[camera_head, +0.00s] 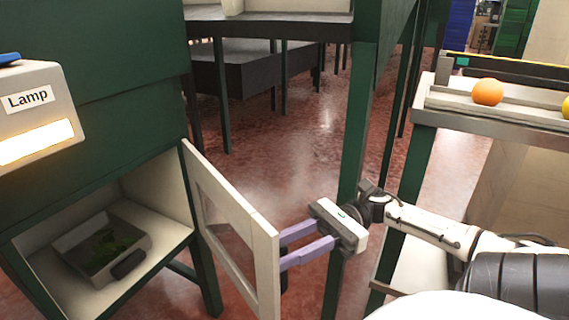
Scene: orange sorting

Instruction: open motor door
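The door (262,225) is a white frame with a see-through middle, hinged on the right side of the green cabinet's lower compartment (165,190). It stands swung open, away from the compartment. My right gripper (284,250) is at the door's free edge, with its two purple fingers pointing left. The fingers are apart, with a gap visible between them, and their tips are beside a dark handle-like part (284,282) on the door's edge. Whether they touch it is not clear. My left gripper is out of view.
A grey tray (75,240) with green contents and a dark handle sits in the compartment. A box labelled Lamp (35,118) juts out at upper left. A rail (455,100) at upper right carries an orange (487,92). A green post (360,130) stands behind my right gripper.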

